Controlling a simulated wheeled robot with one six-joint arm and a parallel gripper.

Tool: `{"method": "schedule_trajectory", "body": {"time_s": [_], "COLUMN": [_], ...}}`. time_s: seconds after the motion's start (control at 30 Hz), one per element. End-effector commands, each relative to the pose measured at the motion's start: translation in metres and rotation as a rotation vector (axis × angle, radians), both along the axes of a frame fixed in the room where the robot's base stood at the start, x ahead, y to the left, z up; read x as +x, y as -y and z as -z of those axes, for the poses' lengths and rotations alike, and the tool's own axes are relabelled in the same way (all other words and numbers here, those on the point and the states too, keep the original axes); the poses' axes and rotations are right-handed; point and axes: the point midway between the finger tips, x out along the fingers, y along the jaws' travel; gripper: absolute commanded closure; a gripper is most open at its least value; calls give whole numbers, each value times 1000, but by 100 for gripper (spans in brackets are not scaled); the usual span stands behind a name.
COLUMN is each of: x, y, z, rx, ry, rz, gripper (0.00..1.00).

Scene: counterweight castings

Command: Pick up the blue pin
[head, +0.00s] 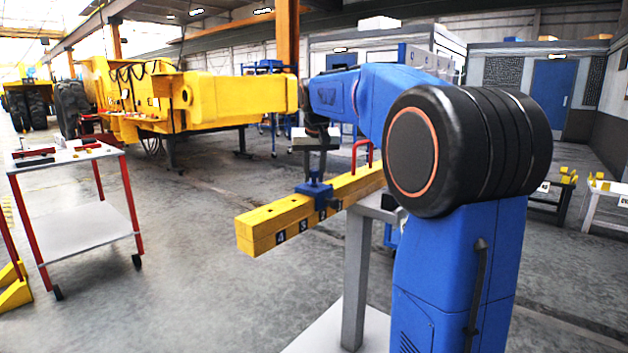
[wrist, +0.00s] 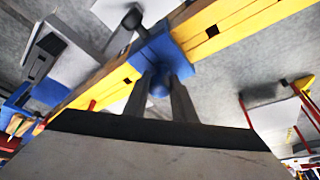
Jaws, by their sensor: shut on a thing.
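The blue pin (wrist: 159,86) shows as a rounded blue end between the two grey fingers of my gripper (wrist: 162,88) in the wrist view. My gripper is shut on it. In the head view my gripper (head: 315,170) points down over a blue clamp block (head: 322,196) that straddles a yellow beam (head: 262,229). The block also shows in the wrist view (wrist: 180,62), right beyond the fingertips. The pin's lower part is hidden, and I cannot tell whether it still sits in the block.
The beam has dark square holes on top and number labels on its side. A red handle (head: 362,153) stands behind it. A grey post (head: 355,280) stands below. A white cart with red legs (head: 75,155) is at left. The floor between is clear.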

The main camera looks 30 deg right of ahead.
Motion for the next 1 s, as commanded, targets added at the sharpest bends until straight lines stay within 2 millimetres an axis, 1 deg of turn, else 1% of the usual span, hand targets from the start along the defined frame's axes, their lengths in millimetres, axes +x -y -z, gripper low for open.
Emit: {"method": "schedule_trajectory", "body": {"time_s": [0.17,0.27,0.37,0.6,0.7,0.9,1.0], "x": [0,1,1,1,1,1,1], "y": [0,0,0,0,0,0,0], "z": [-2,-9,-24,-68,-82,-108,-114], "rx": [0,-1,-1,-1,-1,-1,0], "ry": [1,2,3,3,2,2,1], "rz": [0,0,0,0,0,0,0], "gripper": [100,100,100,100,100,100,100]}}
